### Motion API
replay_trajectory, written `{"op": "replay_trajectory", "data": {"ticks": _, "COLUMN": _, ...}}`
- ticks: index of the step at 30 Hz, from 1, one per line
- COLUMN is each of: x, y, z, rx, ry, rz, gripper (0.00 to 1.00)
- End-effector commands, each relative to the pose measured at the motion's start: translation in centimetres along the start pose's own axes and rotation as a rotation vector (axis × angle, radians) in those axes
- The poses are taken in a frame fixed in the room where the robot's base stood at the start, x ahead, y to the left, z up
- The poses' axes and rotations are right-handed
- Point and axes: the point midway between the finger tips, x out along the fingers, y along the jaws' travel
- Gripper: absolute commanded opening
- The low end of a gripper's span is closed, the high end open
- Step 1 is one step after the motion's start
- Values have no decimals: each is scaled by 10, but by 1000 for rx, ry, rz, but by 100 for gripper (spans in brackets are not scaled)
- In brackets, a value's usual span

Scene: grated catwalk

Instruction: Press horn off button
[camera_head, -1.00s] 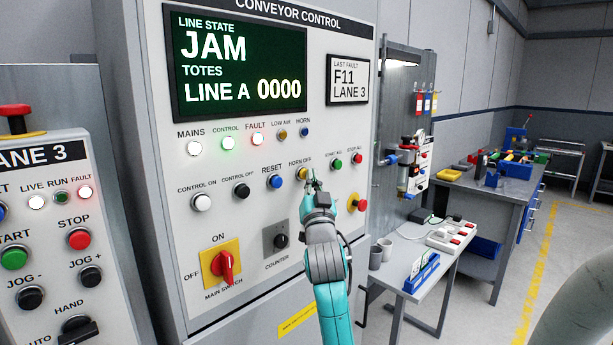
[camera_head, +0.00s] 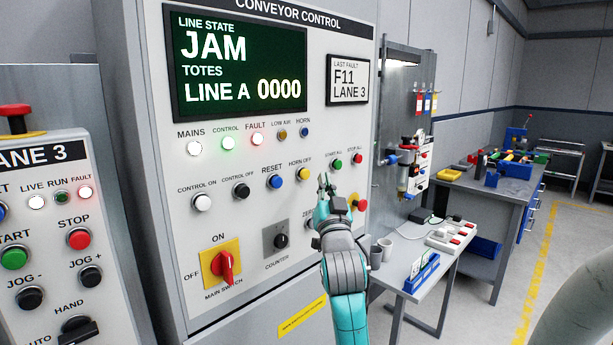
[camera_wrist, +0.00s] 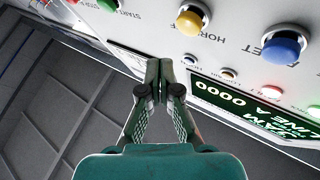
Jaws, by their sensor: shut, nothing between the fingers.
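The yellow horn off button (camera_head: 303,174) is on the conveyor control panel (camera_head: 215,215), between the blue reset button (camera_head: 275,182) and the green start all button (camera_head: 337,163). My gripper (camera_head: 323,183) is just right of and slightly below the yellow button in the head view, apart from it. In the wrist view the yellow button (camera_wrist: 190,22) shows fully at the top, above and right of my gripper (camera_wrist: 158,62). The fingertips are together with nothing between them. The horn lamp (camera_head: 305,132) above is blue.
A yellow-backed red emergency button (camera_head: 359,202) and a partly hidden zero button are close to my gripper. The Lane 3 panel (camera_head: 50,230) stands at left. A small table (camera_head: 405,262) with cups and a power strip is at right.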

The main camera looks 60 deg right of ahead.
Motion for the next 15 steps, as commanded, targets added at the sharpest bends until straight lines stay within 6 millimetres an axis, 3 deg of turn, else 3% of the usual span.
{"op": "replay_trajectory", "data": {"ticks": 7, "x": -14, "y": 10, "z": -10, "rx": 0, "ry": 0, "rz": 0, "gripper": 0}}
{"op": "replay_trajectory", "data": {"ticks": 15, "x": -16, "y": 11, "z": -11, "rx": 0, "ry": 0, "rz": 0, "gripper": 0}}
